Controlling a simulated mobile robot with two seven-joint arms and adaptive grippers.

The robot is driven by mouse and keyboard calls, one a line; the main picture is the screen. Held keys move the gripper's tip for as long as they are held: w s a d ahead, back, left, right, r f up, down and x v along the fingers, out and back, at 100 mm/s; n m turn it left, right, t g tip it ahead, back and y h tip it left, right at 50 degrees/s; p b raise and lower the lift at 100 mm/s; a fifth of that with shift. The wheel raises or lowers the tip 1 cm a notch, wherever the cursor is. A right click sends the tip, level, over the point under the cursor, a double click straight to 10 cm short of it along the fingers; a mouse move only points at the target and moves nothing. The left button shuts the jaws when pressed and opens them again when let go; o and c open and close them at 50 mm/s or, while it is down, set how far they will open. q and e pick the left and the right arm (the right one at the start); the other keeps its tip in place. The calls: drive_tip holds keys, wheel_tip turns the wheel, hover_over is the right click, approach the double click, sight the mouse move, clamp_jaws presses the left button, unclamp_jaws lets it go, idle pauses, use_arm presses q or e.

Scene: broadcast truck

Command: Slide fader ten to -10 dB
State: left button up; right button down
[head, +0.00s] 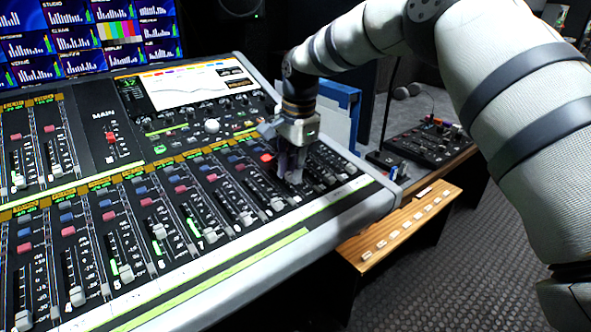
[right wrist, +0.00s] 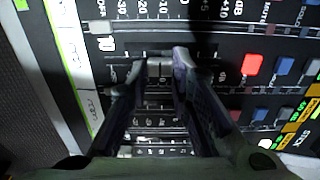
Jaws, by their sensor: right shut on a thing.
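My right gripper (head: 291,172) is over the right part of the mixing console, pointing down at a fader in the lower bank. In the right wrist view its two fingertips (right wrist: 160,62) are closed around a grey fader cap (right wrist: 160,69), one finger on each side along the slot. My left gripper is not in view.
Neighbouring fader caps stand close on both sides, including one to the left (head: 277,204) and one to the right (head: 330,178). The console's pale front edge (head: 340,213) runs below. A wooden ledge (head: 400,230) and a smaller control panel (head: 430,143) lie to the right.

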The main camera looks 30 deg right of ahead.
sight(296, 187)
drive_tip(key=shift+w, duration=0.15)
drive_tip(key=c, duration=1.7)
unclamp_jaws()
drive_tip(key=r, duration=0.4)
drive_tip(key=s+r, duration=0.1)
drive_tip(key=r, duration=0.7)
drive_tip(key=shift+s, duration=0.4)
